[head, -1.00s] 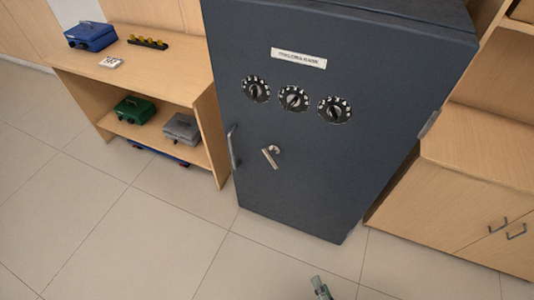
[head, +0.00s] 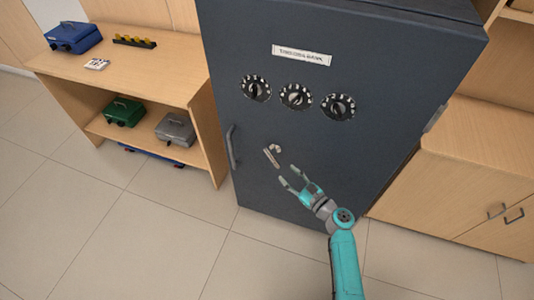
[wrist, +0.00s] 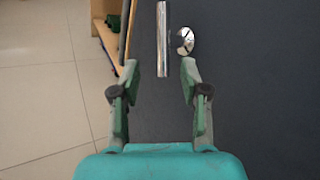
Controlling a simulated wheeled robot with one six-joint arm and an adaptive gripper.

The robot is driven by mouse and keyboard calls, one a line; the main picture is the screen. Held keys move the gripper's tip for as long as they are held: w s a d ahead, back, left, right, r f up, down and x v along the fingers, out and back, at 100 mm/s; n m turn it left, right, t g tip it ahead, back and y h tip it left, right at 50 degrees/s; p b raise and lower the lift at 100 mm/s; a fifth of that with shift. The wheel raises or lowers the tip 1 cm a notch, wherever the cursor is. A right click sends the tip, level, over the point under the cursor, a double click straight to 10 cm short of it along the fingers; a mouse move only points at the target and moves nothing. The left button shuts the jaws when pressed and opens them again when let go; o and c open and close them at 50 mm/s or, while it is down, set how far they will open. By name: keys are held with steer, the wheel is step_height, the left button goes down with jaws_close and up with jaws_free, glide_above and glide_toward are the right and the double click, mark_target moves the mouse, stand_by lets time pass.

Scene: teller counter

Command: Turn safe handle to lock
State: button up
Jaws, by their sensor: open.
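The dark blue-grey safe (head: 300,180) stands shut, with a small silver lever handle (head: 272,155) on the lower left of its door. In the head view the lever slants. My gripper (head: 288,177) is open and empty, just below and right of the lever. In the wrist view the silver lever (wrist: 163,40) lies ahead of the open fingertips (wrist: 160,75), about midway between them, with its round chrome hub (wrist: 184,41) just to its right. The fingers seem apart from the lever.
Three dials (head: 297,96) and a label (head: 301,55) sit above the lever. A vertical pull bar (head: 232,147) is at the door's left edge. A wooden shelf (head: 130,68) with cash boxes stands left, and a wooden cabinet (head: 450,190) right. The floor in front is clear.

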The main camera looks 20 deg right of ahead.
mark_target(272, 157)
steer(key=x, duration=1.1)
steer(key=shift+w+d+r, duration=0.15)
steer(key=shift+w+r, duration=0.15)
steer(key=shift+r, duration=0.1)
steer(key=shift+c, duration=0.2)
jaws_close()
